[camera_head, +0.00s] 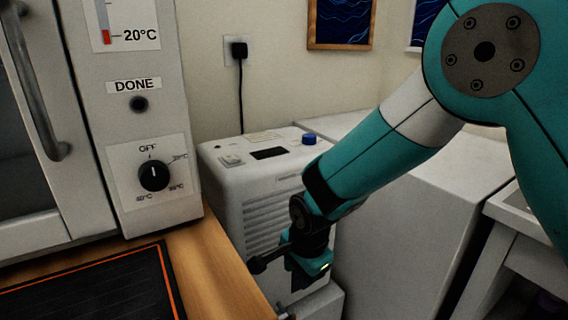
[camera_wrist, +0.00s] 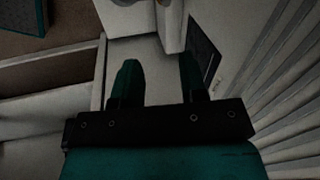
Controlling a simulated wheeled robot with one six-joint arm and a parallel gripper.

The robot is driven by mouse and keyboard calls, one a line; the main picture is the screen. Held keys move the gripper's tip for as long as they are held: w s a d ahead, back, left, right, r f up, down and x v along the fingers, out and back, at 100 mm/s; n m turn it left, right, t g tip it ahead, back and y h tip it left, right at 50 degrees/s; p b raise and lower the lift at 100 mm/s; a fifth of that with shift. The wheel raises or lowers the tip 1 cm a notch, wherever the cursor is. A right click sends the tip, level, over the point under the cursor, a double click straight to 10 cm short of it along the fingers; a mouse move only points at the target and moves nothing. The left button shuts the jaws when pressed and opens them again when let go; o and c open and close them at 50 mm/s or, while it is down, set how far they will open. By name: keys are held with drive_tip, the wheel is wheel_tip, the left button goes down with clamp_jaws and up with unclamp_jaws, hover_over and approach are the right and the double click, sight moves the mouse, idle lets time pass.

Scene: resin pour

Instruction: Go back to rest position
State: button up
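My gripper (camera_head: 272,288) hangs low at the lower middle of the head view, in front of the louvred side of a white machine (camera_head: 225,178) and just right of the wooden worktop's edge (camera_head: 222,275). In the wrist view my gripper (camera_wrist: 158,68) has its two dark teal fingers spread apart. Nothing shows between them. My arm comes down from the upper right and hides part of the white machine.
An oven (camera_head: 80,110) with a dial (camera_head: 153,175) and a DONE button (camera_head: 139,104) stands on the left. A black mat (camera_head: 100,290) with an orange border lies before it. A blue knob (camera_head: 309,139) tops the white machine. A white cabinet (camera_head: 420,210) is behind my arm.

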drive_tip(key=s+d+r+n, duration=0.15)
drive_tip(key=d+r, duration=0.25)
drive_tip(key=d, duration=0.4)
drive_tip(key=s+d+r+n, duration=0.1)
drive_tip(key=d+r+n, duration=0.2)
drive_tip(key=d, duration=0.5)
drive_tip(key=s+d+r+n+h, duration=0.1)
drive_tip(key=s+d+r+n, duration=0.2)
drive_tip(key=s+d+n, duration=0.5)
drive_tip(key=s+a+r+n+g+y, duration=0.2)
drive_tip(key=s+a+r+n+y, duration=0.25)
drive_tip(key=s+a+r, duration=0.55)
wheel_tip(320, 180, up, 18)
drive_tip(key=s+a+p, duration=0.1)
drive_tip(key=a+p, duration=0.1)
drive_tip(key=p, duration=1.7)
drive_tip(key=shift+s+f+p, duration=0.15)
drive_tip(key=shift+s+p, duration=0.2)
